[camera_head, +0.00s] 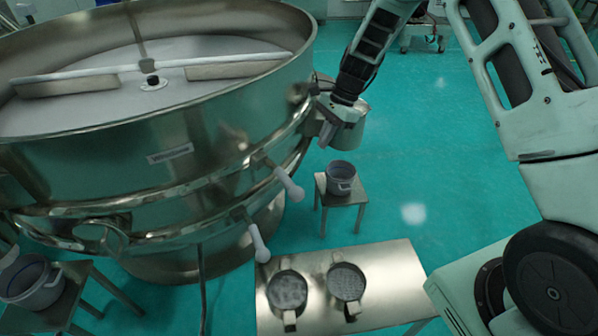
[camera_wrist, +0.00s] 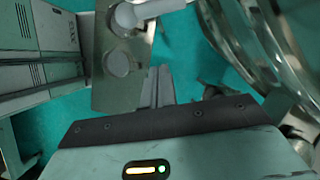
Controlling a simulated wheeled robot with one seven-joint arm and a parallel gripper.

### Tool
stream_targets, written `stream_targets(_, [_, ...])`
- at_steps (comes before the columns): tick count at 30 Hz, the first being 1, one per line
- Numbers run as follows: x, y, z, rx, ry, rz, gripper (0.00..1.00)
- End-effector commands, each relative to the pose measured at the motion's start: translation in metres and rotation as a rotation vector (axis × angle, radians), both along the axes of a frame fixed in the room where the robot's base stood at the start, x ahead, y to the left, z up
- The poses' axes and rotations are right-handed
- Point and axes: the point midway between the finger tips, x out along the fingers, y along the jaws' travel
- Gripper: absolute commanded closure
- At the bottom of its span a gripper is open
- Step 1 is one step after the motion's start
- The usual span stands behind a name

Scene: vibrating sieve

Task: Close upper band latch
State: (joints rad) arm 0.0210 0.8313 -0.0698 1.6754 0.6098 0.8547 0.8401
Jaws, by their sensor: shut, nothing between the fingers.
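The vibrating sieve (camera_head: 190,122) is a large round metal machine filling the left of the head view. Its upper band (camera_head: 200,182) has a latch with a white handle (camera_head: 289,184) that sticks out down and to the right. A second white handle (camera_head: 259,243) hangs from the lower band. My gripper (camera_head: 325,134) is beside the sieve's right wall, up and to the right of the upper handle and apart from it. In the wrist view its fingers (camera_wrist: 156,88) are together with nothing between them. A pale handle end shows at the top of the wrist view (camera_wrist: 125,17).
A metal table (camera_head: 390,285) with two round sieve pans stands in front. A small stool (camera_head: 340,200) holds a grey pot (camera_head: 341,176). Another pot (camera_head: 32,282) sits on a stool at lower left. Green floor (camera_head: 440,150) is open to the right.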

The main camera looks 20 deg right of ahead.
Motion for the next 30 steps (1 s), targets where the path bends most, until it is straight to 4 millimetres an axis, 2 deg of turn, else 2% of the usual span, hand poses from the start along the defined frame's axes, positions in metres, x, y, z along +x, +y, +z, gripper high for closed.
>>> stream_targets(4, [-0.001,0.002,-0.003,0.0,0.001,0.001,1.0])
stream_targets(8, [-0.003,0.008,-0.016,0.0,0.003,0.003,1.0])
stream_targets(21, [-0.01,0.043,-0.093,0.0,0.003,0.003,1.0])
stream_targets(24, [-0.013,0.06,-0.087,0.001,0.0,0.005,1.0])
stream_targets(30, [-0.016,0.076,-0.088,-0.001,0.0,0.004,1.0])
